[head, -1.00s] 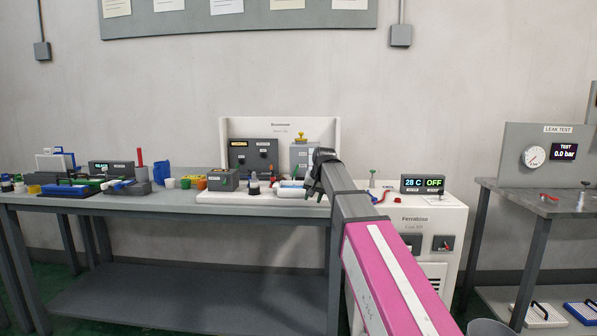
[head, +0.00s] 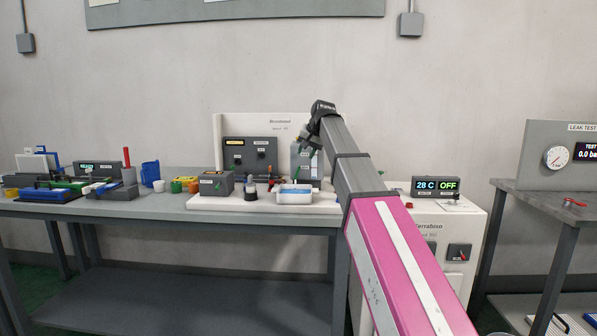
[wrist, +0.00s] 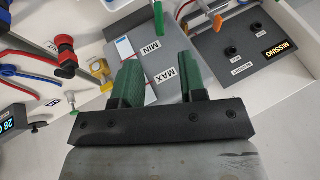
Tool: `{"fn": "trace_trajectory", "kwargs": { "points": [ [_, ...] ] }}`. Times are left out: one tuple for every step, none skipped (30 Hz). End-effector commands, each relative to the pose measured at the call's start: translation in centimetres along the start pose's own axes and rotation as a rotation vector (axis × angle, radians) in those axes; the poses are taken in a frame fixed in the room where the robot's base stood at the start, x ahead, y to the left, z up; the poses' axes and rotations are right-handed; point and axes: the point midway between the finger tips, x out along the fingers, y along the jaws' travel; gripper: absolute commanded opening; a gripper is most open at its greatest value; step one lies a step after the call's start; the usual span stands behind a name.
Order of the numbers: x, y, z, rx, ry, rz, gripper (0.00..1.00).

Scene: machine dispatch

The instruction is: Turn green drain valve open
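My gripper (wrist: 160,85) has two green fingers, apart with nothing seen between them in the wrist view. They point at a grey tank panel (wrist: 175,58) labelled MIN and MAX. A narrow green handle (wrist: 158,20) shows at the panel's far edge, beyond and apart from the fingertips; it looks like the drain valve, but its label is not visible. In the head view my gripper (head: 306,147) is in front of the upper part of the grey tank (head: 298,165) and partly hides it.
The dark panel marked MISSING (wrist: 250,45) is beside the tank. A red knob (wrist: 65,43), yellow fitting (wrist: 100,72) and red and blue hoses are on the other side. The chiller display (head: 436,187) reads 28 C, OFF. A white tray (head: 294,197) lies in front of the tank.

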Motion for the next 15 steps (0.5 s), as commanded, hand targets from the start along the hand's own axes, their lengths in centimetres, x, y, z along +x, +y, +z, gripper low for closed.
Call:
{"fn": "trace_trajectory", "kwargs": {
  "points": [
    [0.5, 0.0, 0.0, 0.0, -0.001, 0.0, 0.38],
    [0.8, 0.0, 0.0, 0.0, -0.001, 0.0, 0.38],
    [1.3, 0.0, 0.0, 0.0, -0.002, 0.0, 0.38],
    [1.8, 0.0, 0.1, 0.0, -0.003, 0.001, 0.38],
    [2.3, 0.0, 0.1, 0.0, -0.003, 0.001, 0.38],
    [3.0, 0.0, 0.1, 0.0, -0.003, 0.001, 0.38],
    [3.5, 0.0, 0.0, 0.0, -0.002, 0.001, 0.38],
    [4.1, 0.0, 0.0, 0.0, -0.002, 0.001, 0.38],
    [4.8, 0.0, 0.1, 0.0, -0.003, 0.001, 0.38],
    [5.4, 0.0, 0.1, 0.0, -0.003, 0.001, 0.38],
    [5.9, 0.0, 0.0, 0.0, -0.002, 0.001, 0.38],
    [6.5, 0.0, 0.0, 0.0, -0.002, 0.001, 0.38],
    [7.0, 0.0, 0.0, 0.0, -0.002, 0.001, 0.38],
    [7.5, 0.0, 0.0, 0.0, -0.003, 0.001, 0.38],
    [8.1, 0.0, 0.0, 0.0, -0.002, 0.001, 0.38]
  ]
}}
